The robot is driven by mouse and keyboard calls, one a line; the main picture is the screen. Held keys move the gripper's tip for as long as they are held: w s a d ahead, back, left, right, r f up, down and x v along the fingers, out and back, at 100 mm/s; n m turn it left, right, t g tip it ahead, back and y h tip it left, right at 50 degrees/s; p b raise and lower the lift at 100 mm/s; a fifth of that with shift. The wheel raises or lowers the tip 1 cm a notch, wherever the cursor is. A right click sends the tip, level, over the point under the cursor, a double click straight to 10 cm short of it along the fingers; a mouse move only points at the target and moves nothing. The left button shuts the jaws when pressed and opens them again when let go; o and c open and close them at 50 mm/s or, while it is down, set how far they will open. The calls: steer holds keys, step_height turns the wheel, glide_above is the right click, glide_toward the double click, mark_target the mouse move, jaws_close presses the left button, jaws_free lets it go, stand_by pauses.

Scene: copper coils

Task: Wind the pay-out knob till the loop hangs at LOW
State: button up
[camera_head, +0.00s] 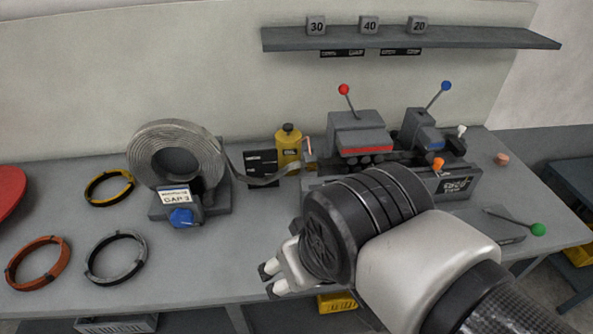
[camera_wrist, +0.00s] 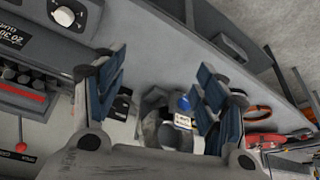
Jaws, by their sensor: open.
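The blue pay-out knob (camera_head: 181,217) sits low on the front of the coil stand (camera_head: 222,203), below a label ending in "GAP 3". It also shows in the wrist view (camera_wrist: 183,103), between my fingers but farther off. A wide grey strip coil (camera_head: 145,143) stands on the stand. Its strip runs right as a shallow sagging loop (camera_head: 262,182) in front of a dark marked board (camera_head: 261,160); the marks are too small to read. My gripper (camera_head: 271,280) is open and empty, above the table's front edge, right of the knob and apart from it (camera_wrist: 163,65).
Yellow, grey and orange rings (camera_head: 40,262) lie at the left of the table. A yellow bottle (camera_head: 289,147) stands behind the loop. A machine with red and blue ball levers (camera_head: 358,135) is at the right. The table between knob and gripper looks clear.

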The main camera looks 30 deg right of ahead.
mark_target(181, 222)
steer(key=w+a+f+n+g+h+p, duration=0.1)
steer(key=w+f+n+h+p, duration=0.1)
steer(key=w+n+h+p, duration=0.5)
steer(key=w+a+f+n+g+h+p, duration=0.15)
steer(key=w+n+h, duration=0.35)
steer(key=w+n, duration=0.5)
steer(key=a+f+n+t+y+p, duration=0.1)
steer(key=a+f+n+t+y, duration=0.1)
steer(key=a+f+n+t, duration=0.3)
steer(key=a+f+n+t+y+p, duration=0.2)
steer(key=a+f+n+t, duration=0.3)
steer(key=a+n, duration=0.3)
steer(key=w+a+f+n+t+y+p, duration=0.1)
steer(key=a+f+n+t+p, duration=0.1)
steer(key=a+f+n+t, duration=0.3)
steer(key=shift+a+f+n+y, duration=0.25)
steer(key=shift+a+n, duration=0.3)
steer(key=shift+n, duration=0.45)
steer(key=shift+a+f+n+y, duration=0.2)
steer(key=shift+a+n, duration=0.35)
steer(key=shift+n, duration=0.45)
steer(key=shift+f, duration=0.15)
steer(key=b+x, duration=0.1)
steer(key=x, duration=1.6)
steer(key=shift+w+d+b, duration=0.1)
steer(key=shift+b, duration=0.25)
